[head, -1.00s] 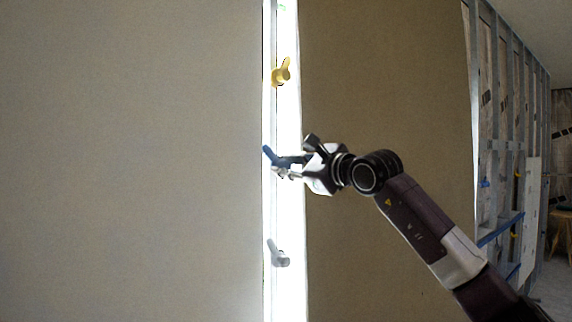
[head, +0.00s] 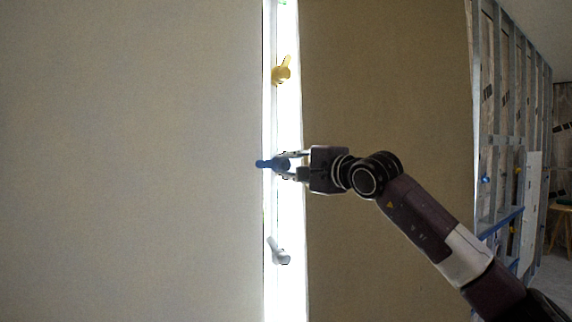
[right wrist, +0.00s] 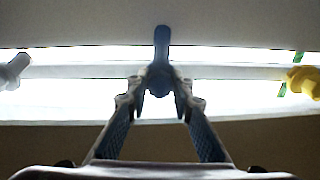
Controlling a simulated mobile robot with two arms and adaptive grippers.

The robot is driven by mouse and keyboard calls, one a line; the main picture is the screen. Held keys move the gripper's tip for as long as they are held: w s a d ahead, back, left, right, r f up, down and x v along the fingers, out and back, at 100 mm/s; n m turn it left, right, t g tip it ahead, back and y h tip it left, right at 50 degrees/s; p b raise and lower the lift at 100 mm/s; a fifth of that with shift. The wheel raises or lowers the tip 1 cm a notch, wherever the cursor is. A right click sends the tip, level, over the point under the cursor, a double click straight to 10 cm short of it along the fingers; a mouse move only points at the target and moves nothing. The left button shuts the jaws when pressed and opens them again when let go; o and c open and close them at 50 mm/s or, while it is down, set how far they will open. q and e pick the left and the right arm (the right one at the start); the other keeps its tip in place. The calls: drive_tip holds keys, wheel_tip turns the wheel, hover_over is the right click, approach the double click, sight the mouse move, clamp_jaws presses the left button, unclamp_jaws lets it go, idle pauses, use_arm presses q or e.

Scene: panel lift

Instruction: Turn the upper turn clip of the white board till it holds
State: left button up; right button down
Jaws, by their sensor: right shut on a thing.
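A blue turn clip (head: 268,164) sits on the bright strip beside the pale board (head: 130,160). Its lever points left, about level, and its tip overlaps the board's right edge. My right gripper (head: 286,166) comes from the right and is shut on the blue clip. In the right wrist view the clip (right wrist: 161,55) stands between the fingertips (right wrist: 160,95), its lever pointing up over the pale board's edge (right wrist: 70,32). The fingertips hide part of the clip's hub. My left gripper is not in view.
A yellow clip (head: 282,71) is above, its lever tilted up. A light grey clip (head: 279,252) is below, its lever tilted up-left. A brown panel (head: 390,90) lies right of the strip. Metal studs (head: 500,120) stand at far right.

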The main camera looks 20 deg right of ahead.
drive_tip(key=shift+n, duration=0.4)
drive_tip(key=c, duration=2)
unclamp_jaws()
drive_tip(key=shift+o, duration=0.2)
drive_tip(key=shift+s, duration=0.1)
drive_tip(key=v, duration=1.2)
drive_tip(key=shift+a, duration=0.15)
